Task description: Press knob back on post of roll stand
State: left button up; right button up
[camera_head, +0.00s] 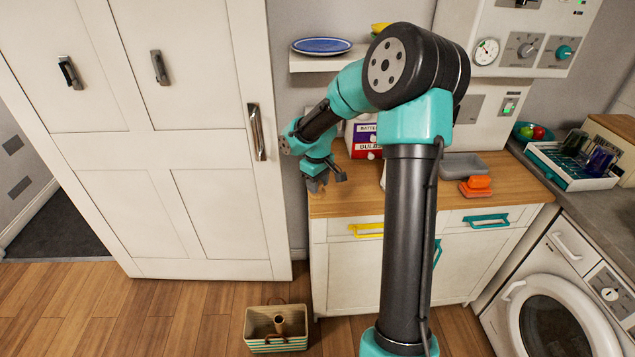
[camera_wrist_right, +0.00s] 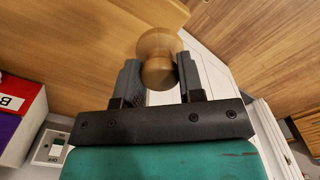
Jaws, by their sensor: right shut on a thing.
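My right gripper (camera_head: 326,177) is at the left end of the wooden worktop, near the tall white door. In the right wrist view, the right gripper (camera_wrist_right: 160,82) has its dark fingers on either side of a round, light-brown wooden knob (camera_wrist_right: 158,57), shut on it. The knob (camera_head: 316,187) shows only as a small brown patch in the head view. I cannot make out the roll stand's post; my right arm covers part of the worktop. A white shape (camera_head: 383,176), partly behind the arm, cannot be identified. My left gripper is not in view.
A battery and bulb box (camera_head: 364,138) stands close to the right of the gripper. Beyond my arm are a grey tray (camera_head: 464,164) and an orange item (camera_head: 475,187). A shelf (camera_head: 322,61) hangs above. A basket (camera_head: 276,339) sits on the floor.

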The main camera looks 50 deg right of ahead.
jog(key=w+a+f, duration=0.6)
jog(key=w+a, duration=0.1)
jog(key=a, duration=0.3)
jog(key=w+a+f, duration=0.6)
jog(key=a+f, duration=0.1)
jog(key=a, duration=0.3)
jog(key=w+a+f, duration=0.6)
jog(key=w+a, duration=0.1)
jog(key=a, duration=0.3)
jog(key=s+d+r+m, duration=0.1)
jog(key=s+d+r, duration=0.1)
jog(key=d+r, duration=0.7)
jog(key=s+d+r+m, duration=0.15)
jog(key=d+r, duration=0.35)
jog(key=d, duration=0.9)
jog(key=s+d+r+m, duration=0.1)
jog(key=s+d+r, duration=0.1)
jog(key=d+r, duration=0.7)
jog(key=s+d+r+n, duration=0.2)
jog(key=s+d+r, duration=0.9)
jog(key=s+r, duration=0.1)
jog(key=s+d+r+n, duration=0.1)
jog(key=s+d+r, duration=1)
jog(key=s, duration=0.4)
jog(key=shift+s+d+r+n, duration=0.3)
jog(key=shift+d+r+n, duration=0.1)
jog(key=shift+d, duration=0.2)
jog(key=shift+f, duration=0.15)
